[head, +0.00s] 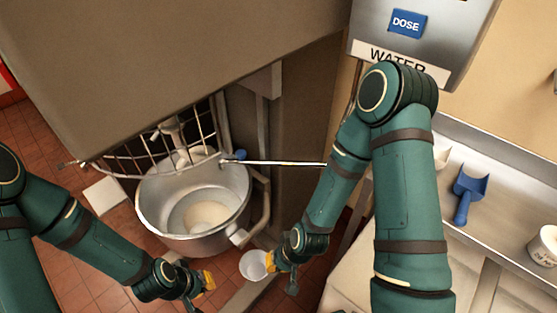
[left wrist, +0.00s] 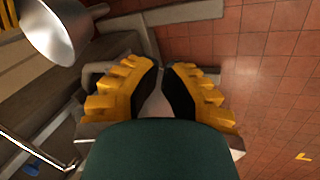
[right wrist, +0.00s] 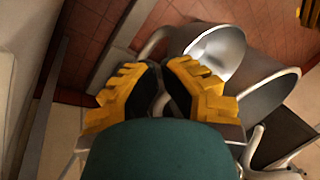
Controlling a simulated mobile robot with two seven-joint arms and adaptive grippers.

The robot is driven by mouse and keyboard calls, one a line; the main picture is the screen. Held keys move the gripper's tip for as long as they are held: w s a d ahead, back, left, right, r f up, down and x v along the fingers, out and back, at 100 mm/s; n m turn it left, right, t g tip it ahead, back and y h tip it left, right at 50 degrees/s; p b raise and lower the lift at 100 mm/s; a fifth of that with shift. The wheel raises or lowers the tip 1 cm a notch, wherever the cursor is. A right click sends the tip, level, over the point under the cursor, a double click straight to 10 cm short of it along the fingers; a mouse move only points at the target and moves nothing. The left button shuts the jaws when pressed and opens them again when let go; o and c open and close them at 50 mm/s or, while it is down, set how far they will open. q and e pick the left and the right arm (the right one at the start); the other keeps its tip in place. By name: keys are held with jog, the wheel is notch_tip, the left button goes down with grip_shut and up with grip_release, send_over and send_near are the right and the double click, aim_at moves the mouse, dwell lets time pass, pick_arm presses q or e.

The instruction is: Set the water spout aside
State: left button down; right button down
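The water spout (head: 285,163) is a thin, pale metal pipe in the head view. It runs level from beside the right arm to above the right rim of the mixing bowl, with a blue piece at its left end. A thin pipe (left wrist: 35,148) with a blue piece also shows at the lower left of the left wrist view. My left gripper (head: 205,287) is open and empty, low in front of the bowl. My right gripper (head: 282,272) is open and empty, below the spout and right of the bowl. Neither gripper touches the spout.
The metal mixing bowl (head: 160,215) holds pale contents under a wire guard (head: 150,150). The water dispenser (head: 440,30) hangs at upper right. A blue scoop (head: 470,187) and white cup (head: 545,244) are on the right counter.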

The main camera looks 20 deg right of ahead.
jog(key=c, duration=0.9)
grip_release()
jog(key=shift+a, duration=0.1)
jog(key=shift+o, duration=1.2)
jog(key=w+a+r+m, duration=0.1)
jog(key=m, duration=0.1)
jog(key=w+a+r+m+t+y, duration=0.1)
jog(key=m, duration=0.1)
jog(key=w+a+r+m+t+y, duration=0.1)
jog(key=w+m, duration=0.1)
jog(key=shift+w+a+r+m, duration=0.1)
jog(key=shift+a+r+m, duration=0.1)
jog(key=shift+a+m, duration=0.15)
jog(key=w+a+r+m+t+y+b, duration=0.1)
jog(key=w+r+m+t+b, duration=0.15)
jog(key=w+m, duration=0.4)
jog(key=m+t+h+b, duration=0.1)
jog(key=m+t+b, duration=0.35)
jog(key=m, duration=1.15)
send_near(242, 153)
jog(key=shift+t, duration=0.8)
jog(key=x, duration=0.7)
jog(key=f+b+x, duration=0.1)
jog(key=x, duration=0.2)
jog(key=shift+s+a+f, duration=0.1)
jog(key=shift+s+a, duration=0.05)
jog(key=shift+a, duration=0.1)
grip_shut()
